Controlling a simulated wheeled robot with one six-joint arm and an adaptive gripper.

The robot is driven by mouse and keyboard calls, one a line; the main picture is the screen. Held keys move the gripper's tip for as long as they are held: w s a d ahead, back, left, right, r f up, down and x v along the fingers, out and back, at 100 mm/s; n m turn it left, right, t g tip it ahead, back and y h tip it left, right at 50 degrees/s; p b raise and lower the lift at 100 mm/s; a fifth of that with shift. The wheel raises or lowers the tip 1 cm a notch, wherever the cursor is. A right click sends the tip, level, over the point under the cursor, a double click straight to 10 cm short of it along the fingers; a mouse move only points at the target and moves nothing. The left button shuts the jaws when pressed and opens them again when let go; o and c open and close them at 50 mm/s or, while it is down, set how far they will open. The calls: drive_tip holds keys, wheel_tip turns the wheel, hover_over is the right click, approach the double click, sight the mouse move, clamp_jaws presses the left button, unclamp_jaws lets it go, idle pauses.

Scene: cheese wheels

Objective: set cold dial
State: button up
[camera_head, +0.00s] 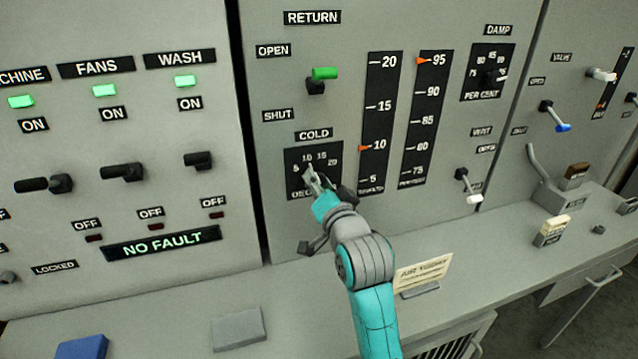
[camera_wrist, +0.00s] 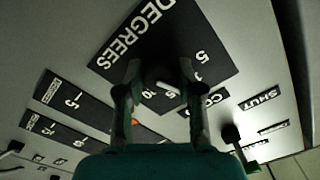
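The cold dial (camera_head: 330,178) is a black plate with numbers 5 to 20, under the label COLD (camera_head: 314,134). My gripper (camera_head: 312,176) is in front of the dial and hides most of its knob in the head view. In the wrist view, the two fingers (camera_wrist: 160,68) are apart, one on each side of the dark knob with a pale pointer (camera_wrist: 168,88). A dark gap shows between the fingers, and I cannot tell whether they touch the knob. The exact pointer reading is unclear.
A scale with an orange mark near 10 (camera_head: 377,147) is right of the dial. The RETURN lever with a green handle (camera_head: 324,74) is above. A paper sign (camera_head: 424,271) and a grey block (camera_head: 238,328) are on the desk ledge below.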

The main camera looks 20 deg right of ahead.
drive_tip(key=c, duration=0.3)
drive_tip(key=shift+n, duration=3.9)
drive_tip(key=o, duration=1.1)
drive_tip(key=shift+o, duration=0.2)
